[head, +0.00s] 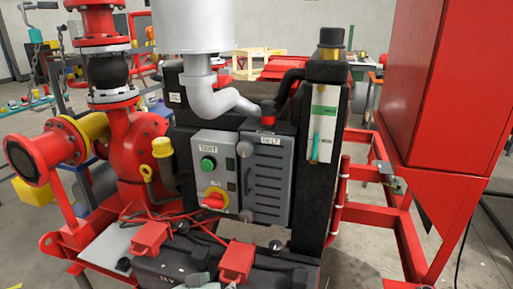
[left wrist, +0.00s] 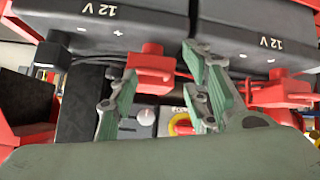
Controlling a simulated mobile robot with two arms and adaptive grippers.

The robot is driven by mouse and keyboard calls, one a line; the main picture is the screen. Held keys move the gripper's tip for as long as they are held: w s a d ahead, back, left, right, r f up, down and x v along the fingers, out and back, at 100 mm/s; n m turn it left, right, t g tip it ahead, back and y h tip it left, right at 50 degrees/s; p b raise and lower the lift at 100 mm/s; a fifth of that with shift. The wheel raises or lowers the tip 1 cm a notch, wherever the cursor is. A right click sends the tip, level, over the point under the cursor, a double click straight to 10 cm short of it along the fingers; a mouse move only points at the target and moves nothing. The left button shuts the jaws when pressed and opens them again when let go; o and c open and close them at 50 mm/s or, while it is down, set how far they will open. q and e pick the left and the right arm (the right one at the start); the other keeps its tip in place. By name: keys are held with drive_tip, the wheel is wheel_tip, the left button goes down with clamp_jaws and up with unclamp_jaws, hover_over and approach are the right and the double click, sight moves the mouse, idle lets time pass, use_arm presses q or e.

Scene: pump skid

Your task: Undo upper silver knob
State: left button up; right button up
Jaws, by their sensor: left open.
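The upper silver knob (head: 244,149) is a small round grey knob at the top left corner of the slotted grey cover (head: 267,180) in the head view. A second, lower silver knob (head: 246,215) sits at the cover's bottom left corner. What looks like the lower knob shows in the left wrist view (left wrist: 146,117), beyond and between my fingers; the upper knob is not visible there. My left gripper (left wrist: 160,65) is open and empty, over the battery area. In the head view at most a small grey tip shows at the bottom edge. My right gripper is out of view.
A control panel (head: 212,165) with a green button and a red rotary switch (head: 214,200) adjoins the cover. Red battery clamps (head: 150,238) and cables lie on the black batteries in front. A grey exhaust pipe (head: 215,100) hangs above. A red frame (head: 375,215) stands right.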

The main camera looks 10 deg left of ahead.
use_arm(q)
drive_tip(key=w+r+n+t, duration=0.35)
drive_tip(key=w+r, duration=0.55)
drive_tip(key=r, duration=0.4)
drive_tip(key=n+t+h, duration=0.1)
drive_tip(key=n+t, duration=0.1)
drive_tip(key=t, duration=0.3)
approach(245, 148)
drive_tip(key=w, duration=0.5)
drive_tip(key=w+p, duration=0.1)
drive_tip(key=w, duration=0.2)
drive_tip(key=shift+d+r, duration=0.1)
drive_tip(key=shift+d, duration=0.1)
drive_tip(key=shift+w, duration=0.75)
drive_tip(key=c, duration=1)
drive_tip(key=shift+c, duration=0.2)
drive_tip(key=shift+m+p, duration=0.25)
drive_tip(key=shift+p, duration=0.15)
